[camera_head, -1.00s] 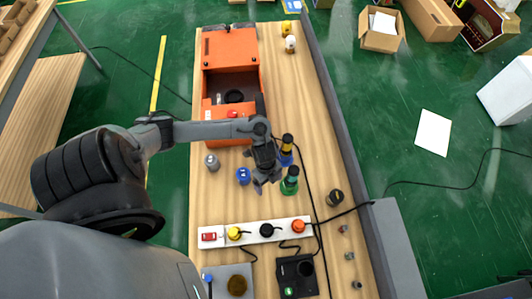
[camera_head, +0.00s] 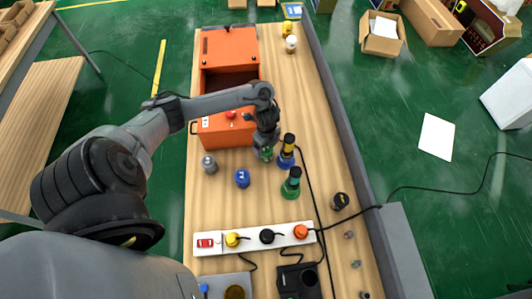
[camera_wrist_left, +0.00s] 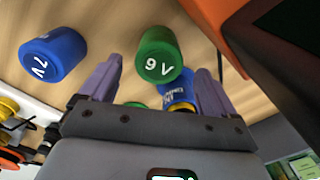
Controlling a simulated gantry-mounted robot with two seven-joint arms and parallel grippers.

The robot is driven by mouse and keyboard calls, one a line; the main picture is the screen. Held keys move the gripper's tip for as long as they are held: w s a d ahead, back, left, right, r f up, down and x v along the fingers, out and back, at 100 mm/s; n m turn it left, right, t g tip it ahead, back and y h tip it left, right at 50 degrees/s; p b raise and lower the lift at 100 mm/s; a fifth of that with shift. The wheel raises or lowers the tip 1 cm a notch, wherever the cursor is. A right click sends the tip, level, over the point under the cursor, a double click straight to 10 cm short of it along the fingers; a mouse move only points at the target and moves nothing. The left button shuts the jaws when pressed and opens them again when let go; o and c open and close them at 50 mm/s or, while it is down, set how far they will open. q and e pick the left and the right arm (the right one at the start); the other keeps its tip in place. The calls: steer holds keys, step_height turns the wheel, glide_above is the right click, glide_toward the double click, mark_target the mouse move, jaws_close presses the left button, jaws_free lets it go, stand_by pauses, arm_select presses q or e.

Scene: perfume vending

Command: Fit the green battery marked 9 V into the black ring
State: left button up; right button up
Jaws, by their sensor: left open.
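The green battery marked 9 V (camera_wrist_left: 158,50) stands on the table, its top toward the left wrist camera. In the head view only a little of the green battery (camera_head: 265,155) shows under my left gripper (camera_head: 266,150). In the left wrist view my left gripper (camera_wrist_left: 158,72) is open, its two purple fingers on either side of the battery; I cannot tell whether they touch it. The orange case (camera_head: 228,124) lies open behind. The black ring is not visible now; my left arm crosses over the case where it lay. My right gripper is not in view.
A blue bottle (camera_head: 286,158) stands close right of the gripper, with a green bottle (camera_head: 291,187) nearer. A blue battery marked 7 V (camera_head: 242,178) and a grey one (camera_head: 209,163) stand to the left. A white power strip (camera_head: 254,237) lies in front.

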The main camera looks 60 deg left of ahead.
mark_target(266, 148)
arm_select(q)
steer(key=shift+s+a+f, duration=0.1)
steer(key=shift+f, duration=1.15)
steer(key=shift+s+a+f, duration=0.1)
steer(key=shift+f, duration=1.15)
steer(key=shift+c, duration=0.5)
steer(key=shift+w, duration=0.1)
steer(key=c, duration=1.4)
steer(key=shift+r, duration=0.1)
steer(key=shift+c, duration=0.2)
